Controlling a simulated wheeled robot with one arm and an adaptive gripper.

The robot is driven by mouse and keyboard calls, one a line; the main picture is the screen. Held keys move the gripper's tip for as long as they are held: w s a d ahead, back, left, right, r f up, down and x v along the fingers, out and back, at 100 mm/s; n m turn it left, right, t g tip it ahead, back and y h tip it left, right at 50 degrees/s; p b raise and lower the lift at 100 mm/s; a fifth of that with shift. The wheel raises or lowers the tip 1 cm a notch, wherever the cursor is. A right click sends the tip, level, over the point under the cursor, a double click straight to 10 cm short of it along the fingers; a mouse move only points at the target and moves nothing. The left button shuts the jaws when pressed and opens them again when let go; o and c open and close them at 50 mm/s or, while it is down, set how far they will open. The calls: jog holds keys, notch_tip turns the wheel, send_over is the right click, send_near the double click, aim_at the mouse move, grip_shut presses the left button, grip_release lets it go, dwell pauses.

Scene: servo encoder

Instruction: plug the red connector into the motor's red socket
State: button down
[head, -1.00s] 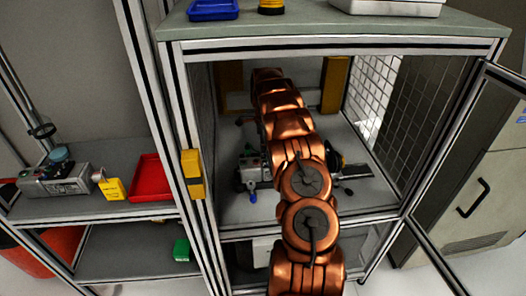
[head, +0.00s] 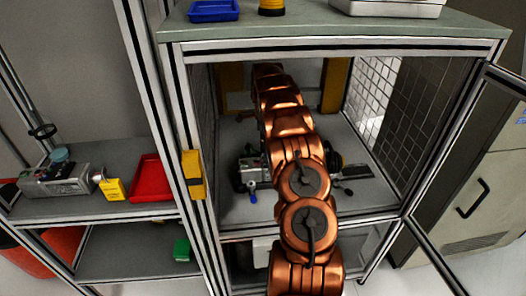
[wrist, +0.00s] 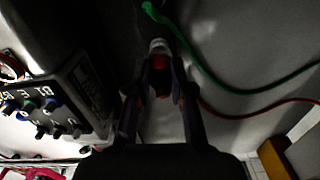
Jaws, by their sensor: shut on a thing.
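In the wrist view my gripper (wrist: 160,92) is shut on the red connector (wrist: 161,63), which sits between the fingertips. A pale ring shows just beyond the connector, close to a dark body (wrist: 112,30). I cannot tell whether the connector touches or is inside a socket; the motor's red socket cannot be made out. A red cable (wrist: 250,115) curves off to the right. In the head view my arm hides the gripper and the connector, and dark equipment (head: 252,172) shows beside the arm inside the enclosure.
A box with lettered knobs (wrist: 62,105) is at the left of the wrist view, and a green cable (wrist: 228,86) runs to the right. The enclosure's frame posts (head: 190,130) and open door (head: 455,150) flank my arm. A red tray (head: 151,179) lies on the left shelf.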

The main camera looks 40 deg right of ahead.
jog(key=shift+r+p, duration=0.35)
jog(key=shift+r, duration=1.5)
jog(key=shift+a+b, duration=0.1)
jog(key=shift+b, duration=0.2)
jog(key=shift+s+a+r+b, duration=0.1)
jog(key=shift+a+r+b, duration=0.05)
jog(key=shift+b, duration=0.3)
jog(key=shift+n, duration=0.4)
jog(key=s+a+r+b, duration=0.2)
jog(key=a+b, duration=0.1)
jog(key=b, duration=0.1)
jog(key=s+a+r+b, duration=0.2)
jog(key=a+b, duration=0.1)
jog(key=b, duration=0.2)
jog(key=s+a+r+b, duration=0.2)
jog(key=a+b, duration=0.1)
jog(key=b, duration=0.1)
jog(key=shift+s+a+r, duration=0.1)
jog(key=shift+s+r, duration=0.05)
jog(key=shift+r, duration=0.15)
jog(key=shift+s+a+r+b, duration=0.35)
jog(key=shift+s+a+b, duration=0.1)
jog(key=shift+a+b, duration=0.2)
jog(key=shift+f+b, duration=1.6)
jog(key=shift+f, duration=0.35)
jog(key=shift+s+p, duration=0.1)
jog(key=shift+p, duration=0.9)
